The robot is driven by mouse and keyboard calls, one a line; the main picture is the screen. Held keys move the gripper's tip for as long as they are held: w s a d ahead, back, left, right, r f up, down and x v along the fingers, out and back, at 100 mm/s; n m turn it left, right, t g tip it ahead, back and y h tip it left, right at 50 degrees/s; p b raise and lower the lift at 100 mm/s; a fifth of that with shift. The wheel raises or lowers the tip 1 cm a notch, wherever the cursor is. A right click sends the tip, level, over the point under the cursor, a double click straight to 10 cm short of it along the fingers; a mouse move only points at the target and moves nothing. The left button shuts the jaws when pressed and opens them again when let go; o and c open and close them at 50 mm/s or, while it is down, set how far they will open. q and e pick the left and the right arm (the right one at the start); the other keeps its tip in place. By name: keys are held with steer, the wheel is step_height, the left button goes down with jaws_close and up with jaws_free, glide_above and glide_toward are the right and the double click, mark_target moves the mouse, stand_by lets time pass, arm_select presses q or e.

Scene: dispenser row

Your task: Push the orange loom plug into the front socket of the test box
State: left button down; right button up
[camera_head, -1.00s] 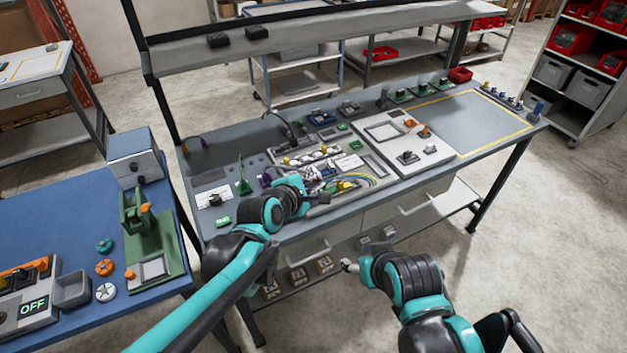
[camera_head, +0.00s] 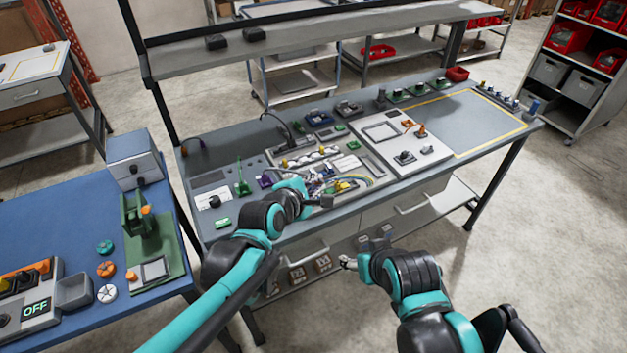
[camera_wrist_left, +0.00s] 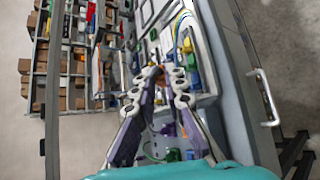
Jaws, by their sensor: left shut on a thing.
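My left gripper (camera_wrist_left: 163,76) is closed in the left wrist view, its grey fingers meeting at the tips. A small orange piece (camera_wrist_left: 154,71), which looks like the orange loom plug, shows at the tips, mostly hidden by the fingers. In the head view my left gripper (camera_head: 322,201) is over the front edge of the grey bench, beside a board with coloured wires (camera_head: 352,182); the plug cannot be made out there. I cannot tell for sure which unit is the test box or see its front socket.
A light panel with knobs and an orange lever (camera_head: 420,132) lies right of the wired board. The bench's right end (camera_head: 470,120) is mostly clear. A blue table (camera_head: 70,220) with a green fixture (camera_head: 150,235) stands at left. A drawer handle (camera_head: 412,204) is below the bench.

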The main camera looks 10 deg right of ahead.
arm_select(q)
steer(key=shift+s+d+r, duration=0.15)
steer(key=shift+s+r, duration=0.25)
steer(key=shift+f, duration=0.1)
steer(key=w+a+f+n+g+h+p, duration=0.1)
steer(key=w+a+f+n+g+p, duration=0.45)
steer(key=w+a, duration=0.7)
steer(key=shift+m+g, duration=0.65)
steer(key=shift+g, duration=0.3)
steer(key=shift+s+a+f+b, duration=0.15)
steer(key=shift+f+b, duration=0.3)
steer(key=shift+f, duration=0.85)
steer(key=shift+s+f+b, duration=0.1)
steer(key=shift+f+b, duration=0.35)
steer(key=shift+f, duration=0.85)
